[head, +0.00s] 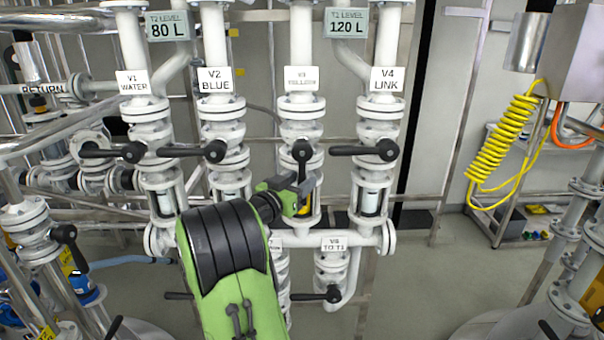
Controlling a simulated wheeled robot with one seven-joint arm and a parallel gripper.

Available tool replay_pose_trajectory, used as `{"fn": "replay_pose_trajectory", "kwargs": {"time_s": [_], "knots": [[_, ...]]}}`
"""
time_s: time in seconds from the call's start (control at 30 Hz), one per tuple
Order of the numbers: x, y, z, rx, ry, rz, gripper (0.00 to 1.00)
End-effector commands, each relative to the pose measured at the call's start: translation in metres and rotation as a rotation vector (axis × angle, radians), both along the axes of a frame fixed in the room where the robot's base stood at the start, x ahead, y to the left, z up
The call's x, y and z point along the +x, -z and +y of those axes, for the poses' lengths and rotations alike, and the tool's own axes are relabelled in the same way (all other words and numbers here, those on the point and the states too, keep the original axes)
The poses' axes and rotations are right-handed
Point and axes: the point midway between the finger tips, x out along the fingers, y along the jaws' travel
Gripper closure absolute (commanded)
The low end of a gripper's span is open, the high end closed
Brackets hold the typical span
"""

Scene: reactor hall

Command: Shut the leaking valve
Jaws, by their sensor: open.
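The V3 valve (302,151) is on the third white pipe from the left of the manifold; its label is blurred but seems to read YELLOW. Its black lever points straight down, along the pipe. Yellow shows in the sight glass (303,211) below it, partly covered by my gripper. The levers of V1 WATER (132,152), V2 BLUE (214,151) and V4 LINK (387,149) lie level, across their pipes. My gripper (303,187) is open at the lower end of the V3 lever; I cannot tell whether it touches. No drip is clearly visible.
V6 (333,293) has a level lever below the cross pipe (345,237). My arm covers the V5 area. Level displays (168,27) read 80 L and 120 L (346,22). A yellow coiled hose (497,140) hangs at right. Floor between manifold and right-hand pipes is clear.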

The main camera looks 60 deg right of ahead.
Motion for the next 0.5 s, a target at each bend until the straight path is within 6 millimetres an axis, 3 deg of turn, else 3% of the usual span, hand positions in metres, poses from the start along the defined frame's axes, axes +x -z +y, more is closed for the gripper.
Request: {"fn": "replay_pose_trajectory", "kwargs": {"time_s": [0.13, 0.37, 0.5], "knots": [[-0.0016, -0.0009, -0.0141, 0.0, 0.0, 0.0, 0.53], [-0.0014, 0.0005, -0.0155, 0.0, -0.002, 0.0, 0.53], [-0.0013, 0.0005, -0.0152, 0.0, -0.002, 0.0, 0.72]]}}
